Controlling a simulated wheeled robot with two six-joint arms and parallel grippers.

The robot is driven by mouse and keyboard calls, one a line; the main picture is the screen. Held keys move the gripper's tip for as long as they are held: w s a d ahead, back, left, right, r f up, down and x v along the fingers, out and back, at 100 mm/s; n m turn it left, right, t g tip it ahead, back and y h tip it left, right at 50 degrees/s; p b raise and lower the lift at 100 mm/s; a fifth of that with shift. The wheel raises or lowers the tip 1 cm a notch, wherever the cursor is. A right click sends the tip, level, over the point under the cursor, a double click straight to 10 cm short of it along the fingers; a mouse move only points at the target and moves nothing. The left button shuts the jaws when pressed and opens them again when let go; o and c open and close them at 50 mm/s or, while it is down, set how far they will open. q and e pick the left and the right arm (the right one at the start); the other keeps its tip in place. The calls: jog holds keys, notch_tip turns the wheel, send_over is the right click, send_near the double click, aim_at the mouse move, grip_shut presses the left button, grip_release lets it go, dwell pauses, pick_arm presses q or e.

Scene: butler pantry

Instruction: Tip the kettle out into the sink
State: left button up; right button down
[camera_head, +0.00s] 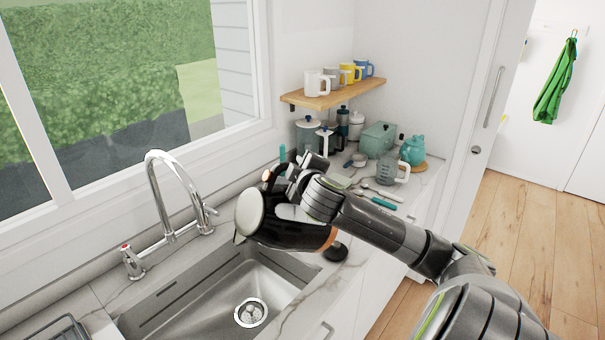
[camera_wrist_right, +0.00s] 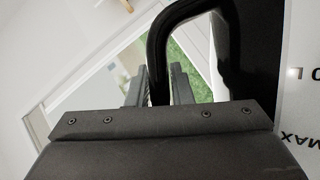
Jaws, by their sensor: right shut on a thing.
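The kettle (camera_head: 290,232) is dark with a pale round end and a copper-coloured band. It is tipped far over, with the pale end facing left, above the right back part of the steel sink (camera_head: 205,293). My right gripper (camera_head: 277,180) is shut on its black handle, which passes between the fingers in the right wrist view (camera_wrist_right: 157,60). Part of the kettle's dark body and a pale strip with markings show at the right of that view. No stream of water is visible. The sink's drain (camera_head: 250,312) is in sight. My left gripper is not in view.
A chrome tap (camera_head: 162,195) arches behind the sink, left of the kettle. A small black disc (camera_head: 335,251) lies on the counter right of the sink. Utensils, a glass jug (camera_head: 388,171), canisters and a teal teapot (camera_head: 413,150) crowd the counter behind. Mugs stand on a shelf (camera_head: 340,95).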

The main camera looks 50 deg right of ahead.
jog(key=shift+w+a+r+n+t, duration=0.1)
jog(key=shift+a+r+n+t, duration=0.1)
jog(key=shift+a+r, duration=0.25)
jog(key=shift+w+a+r+n+t, duration=0.1)
jog(key=shift+a+r+n, duration=0.1)
jog(key=shift+r, duration=0.35)
jog(key=shift+w+a+r+n+h, duration=0.2)
jog(key=shift+a+r+n+h, duration=0.25)
jog(key=shift+a+r, duration=0.5)
jog(key=shift+w+a+r+n+h, duration=0.1)
jog(key=shift+a+r+n+h, duration=0.05)
jog(key=shift+a+r+n, duration=0.25)
jog(key=shift+w+a+r+n+h, duration=0.15)
jog(key=shift+a+r, duration=0.1)
jog(key=shift+a, duration=0.25)
jog(key=shift+s, duration=0.1)
jog(key=shift+a, duration=0.1)
dwell(2.4)
jog(key=shift+w+a+r+n+t, duration=0.15)
jog(key=shift+a+r+n, duration=0.1)
jog(key=shift+a+r, duration=0.15)
jog(key=shift+w+a+r+n+t, duration=0.15)
jog(key=shift+a+r+n, duration=0.1)
jog(key=shift+a, duration=0.25)
dwell(1.3)
